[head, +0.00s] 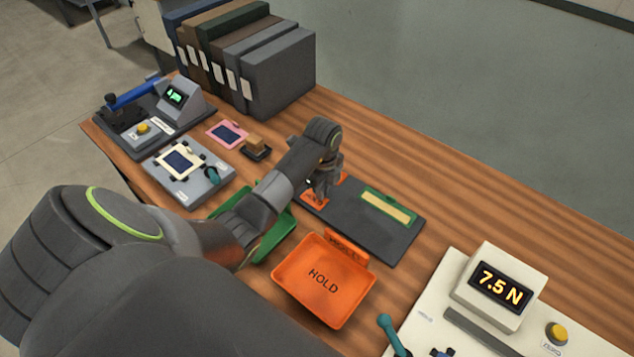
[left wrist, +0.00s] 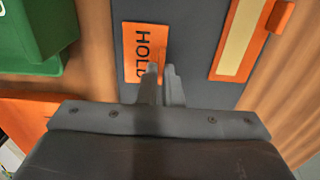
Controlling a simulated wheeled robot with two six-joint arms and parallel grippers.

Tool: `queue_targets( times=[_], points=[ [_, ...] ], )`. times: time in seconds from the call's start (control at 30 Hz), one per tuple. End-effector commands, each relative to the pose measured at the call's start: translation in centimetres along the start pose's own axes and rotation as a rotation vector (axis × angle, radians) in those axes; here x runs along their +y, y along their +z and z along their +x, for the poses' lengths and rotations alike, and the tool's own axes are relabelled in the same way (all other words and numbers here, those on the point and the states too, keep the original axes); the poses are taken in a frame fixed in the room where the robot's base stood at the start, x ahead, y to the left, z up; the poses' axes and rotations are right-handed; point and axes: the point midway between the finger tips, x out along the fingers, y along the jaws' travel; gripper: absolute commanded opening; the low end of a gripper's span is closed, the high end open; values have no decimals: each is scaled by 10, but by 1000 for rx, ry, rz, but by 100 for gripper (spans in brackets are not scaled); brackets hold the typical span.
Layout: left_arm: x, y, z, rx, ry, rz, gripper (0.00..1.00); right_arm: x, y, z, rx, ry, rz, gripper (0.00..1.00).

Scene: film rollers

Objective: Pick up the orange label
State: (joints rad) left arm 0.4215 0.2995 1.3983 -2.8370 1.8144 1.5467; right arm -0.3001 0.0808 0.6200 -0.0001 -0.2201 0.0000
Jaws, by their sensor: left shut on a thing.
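The orange label (left wrist: 145,40), printed "HOLD", is at the dark grey mat (left wrist: 195,30) in the left wrist view. In the head view a part of the label (head: 312,198) shows below my left gripper (head: 322,193). I cannot tell whether the label is lifted off the mat. My right gripper is not in view.
An orange "HOLD" tray (head: 323,280) stands in front of the mat, with a green tray (head: 275,238) to its left, partly behind my arm. A green-framed strip (head: 388,208) lies on the mat. A 7.5 N display unit (head: 500,287) stands at right. The back right table is clear.

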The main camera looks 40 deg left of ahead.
Motion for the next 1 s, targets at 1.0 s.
queue_targets(
  times=[1.0],
  points=[
    [0, 0, -100, 0, 0, 0, 0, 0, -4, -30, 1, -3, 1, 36]
  ],
)
